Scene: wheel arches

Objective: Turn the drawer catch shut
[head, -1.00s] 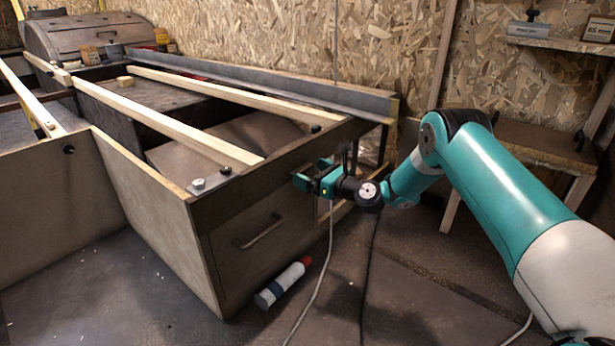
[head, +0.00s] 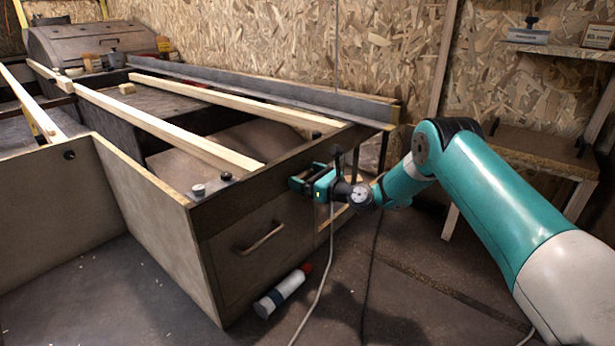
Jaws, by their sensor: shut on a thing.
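The drawer front (head: 255,250) is a dark wooden panel with a bar handle (head: 262,237), set in the end of the workbench frame, and it looks closed. My gripper (head: 298,184) is at the upper right of the drawer front, against the dark rail above it. Its teal jaws are shut on the drawer catch, which they hide almost wholly. I cannot tell the catch's angle.
A white bottle with a red cap (head: 283,291) lies on the floor below the drawer. A pale cable hangs down past my gripper. A wooden side table (head: 540,147) stands at the right. The floor in front is mostly clear.

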